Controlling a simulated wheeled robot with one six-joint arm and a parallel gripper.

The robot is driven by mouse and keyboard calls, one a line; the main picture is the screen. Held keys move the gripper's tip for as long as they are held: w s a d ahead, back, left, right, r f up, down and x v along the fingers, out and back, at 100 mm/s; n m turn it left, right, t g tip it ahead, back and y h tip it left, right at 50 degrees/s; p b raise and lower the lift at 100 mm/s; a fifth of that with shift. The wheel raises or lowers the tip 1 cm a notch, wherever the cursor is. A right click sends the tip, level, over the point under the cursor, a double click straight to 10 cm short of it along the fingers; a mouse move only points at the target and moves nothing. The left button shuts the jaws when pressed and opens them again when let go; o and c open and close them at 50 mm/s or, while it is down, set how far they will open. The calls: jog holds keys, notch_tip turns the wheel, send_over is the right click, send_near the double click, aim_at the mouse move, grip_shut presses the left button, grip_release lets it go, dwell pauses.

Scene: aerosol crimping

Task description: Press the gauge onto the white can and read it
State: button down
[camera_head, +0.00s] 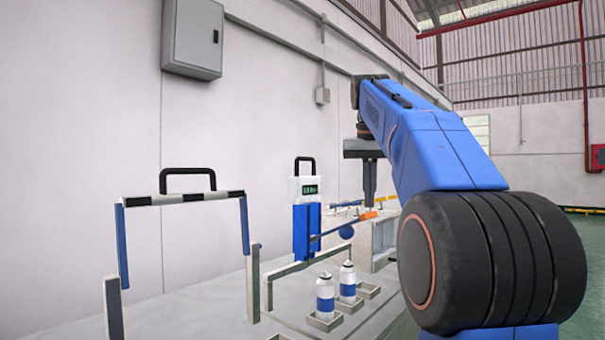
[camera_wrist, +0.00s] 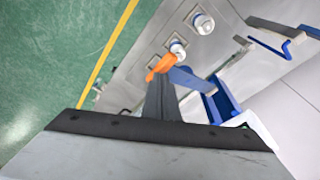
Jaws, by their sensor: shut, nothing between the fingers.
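Two white cans with blue bands, a nearer one (camera_head: 325,297) and a farther one (camera_head: 347,284), stand upright in square holders. Their tops show in the wrist view, at a first can (camera_wrist: 203,23) and a second can (camera_wrist: 178,49). A white box with a black handle and green display, seemingly the gauge (camera_head: 305,187), sits upright above a blue body behind the cans. Its digits are too small to read surely. My gripper (camera_head: 369,198) points down, shut and empty, close to an orange-tipped blue bar (camera_head: 345,223). I cannot tell whether they touch.
A black-and-white striped bar with a black handle (camera_head: 187,196) stands on blue legs at the left. An empty square holder (camera_head: 368,290) is right of the cans. A pale block-like structure (camera_head: 372,243) stands behind. Green floor (camera_wrist: 60,50) lies beyond the bench edge.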

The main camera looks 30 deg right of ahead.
jog(key=shift+f, duration=0.2)
dwell(0.4)
jog(key=shift+f, duration=0.45)
notch_tip(320, 180, down, 9)
jog(key=s, duration=0.2)
jog(key=shift+d, duration=0.3)
dwell(1.5)
jog(key=shift+r, duration=0.15)
dwell(0.3)
jog(key=r, duration=0.4)
jog(key=w+r, duration=0.1)
jog(key=r, duration=0.4)
jog(key=w+r, duration=0.1)
jog(key=r, duration=0.4)
jog(key=shift+a+r, duration=0.15)
jog(key=shift+a, duration=0.15)
